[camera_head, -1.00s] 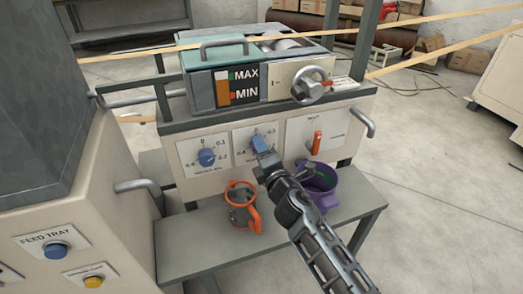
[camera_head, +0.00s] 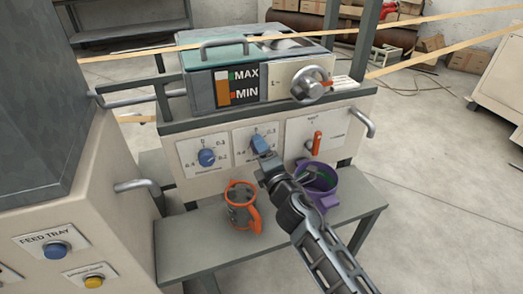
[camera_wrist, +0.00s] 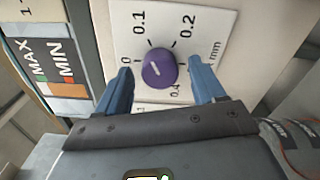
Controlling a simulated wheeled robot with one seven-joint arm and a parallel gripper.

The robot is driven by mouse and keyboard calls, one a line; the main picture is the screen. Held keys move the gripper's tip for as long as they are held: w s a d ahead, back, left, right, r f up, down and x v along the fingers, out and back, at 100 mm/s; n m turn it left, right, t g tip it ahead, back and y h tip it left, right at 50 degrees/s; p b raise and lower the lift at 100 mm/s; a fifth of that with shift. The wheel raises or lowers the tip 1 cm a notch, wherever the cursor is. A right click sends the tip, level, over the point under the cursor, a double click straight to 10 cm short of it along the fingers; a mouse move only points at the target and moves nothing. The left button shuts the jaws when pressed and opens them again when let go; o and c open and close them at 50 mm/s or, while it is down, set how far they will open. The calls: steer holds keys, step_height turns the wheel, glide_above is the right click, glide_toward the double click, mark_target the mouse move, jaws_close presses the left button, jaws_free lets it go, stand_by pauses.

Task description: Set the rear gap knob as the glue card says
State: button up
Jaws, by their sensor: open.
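My gripper (camera_head: 262,148) is in front of the middle dial plate (camera_head: 242,139) on the machine's front and largely covers that dial in the head view. In the wrist view my gripper (camera_wrist: 161,88) is open, with one blue finger on each side of a round purple-blue knob (camera_wrist: 159,69). The fingers look apart from it. The knob has a pale pointer mark, and its plate (camera_wrist: 205,22) reads 0, 0.1, 0.2 and 0.4 with mm. A second blue knob (camera_head: 207,157) sits on the left dial plate. Neither knob's name is legible, and I cannot identify the glue card.
An orange lever (camera_head: 316,143) is right of my gripper. The glue box with MAX/MIN marks (camera_head: 238,87) and a handwheel (camera_head: 311,85) are above.

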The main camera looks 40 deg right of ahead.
steer(key=v, duration=0.6)
steer(key=shift+s+b, duration=0.35)
steer(key=shift+s, duration=0.05)
steer(key=shift+a, duration=0.1)
steer(key=s+a+f+m+g+y, duration=0.1)
steer(key=s+a+f+m+y, duration=0.15)
steer(key=s, duration=0.45)
steer(key=s+a+f+m+y, duration=0.1)
steer(key=s+a+m, duration=0.15)
steer(key=s, duration=0.45)
steer(key=s+a+r+m+y, duration=0.1)
steer(key=s+a+r+m, duration=0.15)
steer(key=s, duration=0.55)
steer(key=s+a+r+m+y, duration=0.1)
steer(key=s+a+m, duration=0.25)
steer(key=s, duration=0.45)
steer(key=s+r+m+g, duration=0.1)
steer(key=s+r+m, duration=0.6)
steer(key=s, duration=0.1)
step_height(320, 180, up, 17)
steer(key=p, duration=1.7)
steer(key=shift+a+n, duration=0.2)
steer(key=shift+n, duration=0.1)
